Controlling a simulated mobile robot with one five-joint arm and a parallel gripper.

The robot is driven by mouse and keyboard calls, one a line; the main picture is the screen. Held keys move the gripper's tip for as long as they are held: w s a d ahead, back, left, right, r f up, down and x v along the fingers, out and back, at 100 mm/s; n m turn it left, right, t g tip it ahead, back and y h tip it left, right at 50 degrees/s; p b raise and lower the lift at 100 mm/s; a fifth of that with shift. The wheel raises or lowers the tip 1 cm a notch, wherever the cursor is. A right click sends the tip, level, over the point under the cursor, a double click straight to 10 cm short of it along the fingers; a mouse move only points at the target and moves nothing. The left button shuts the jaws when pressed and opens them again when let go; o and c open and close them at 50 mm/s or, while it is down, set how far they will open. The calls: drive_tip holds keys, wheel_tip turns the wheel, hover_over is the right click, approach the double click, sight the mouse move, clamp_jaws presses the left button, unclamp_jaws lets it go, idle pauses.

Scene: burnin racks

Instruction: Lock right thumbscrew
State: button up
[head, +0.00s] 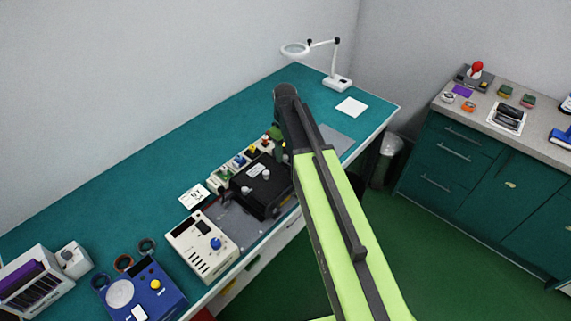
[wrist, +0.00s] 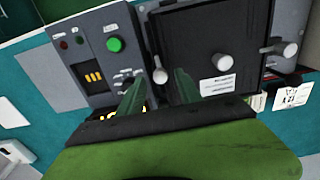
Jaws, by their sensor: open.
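The black fixture (wrist: 205,40), a dark box with a white label, fills the upper middle of the wrist view. It also shows in the head view (head: 262,198), left of my arm. A silver thumbscrew (wrist: 159,72) stands at its left edge in the wrist view, the right side as the head view faces it. Another thumbscrew (wrist: 289,50) is at the opposite edge, and a knob (wrist: 223,62) stands on the lid. My gripper (wrist: 157,82) is open and empty, its green fingertips either side of the near thumbscrew in the picture. I cannot tell the depth gap or contact.
A grey panel (wrist: 78,45) with a green button lies left of the fixture in the wrist view. A small white card (head: 194,196) and a cream meter (head: 201,246) stand nearby. A magnifier lamp (head: 337,82) is at the bench's far end. The back-left teal bench top is clear.

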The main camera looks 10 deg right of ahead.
drive_tip(key=shift+f, duration=0.65)
drive_tip(key=shift+r, duration=0.1)
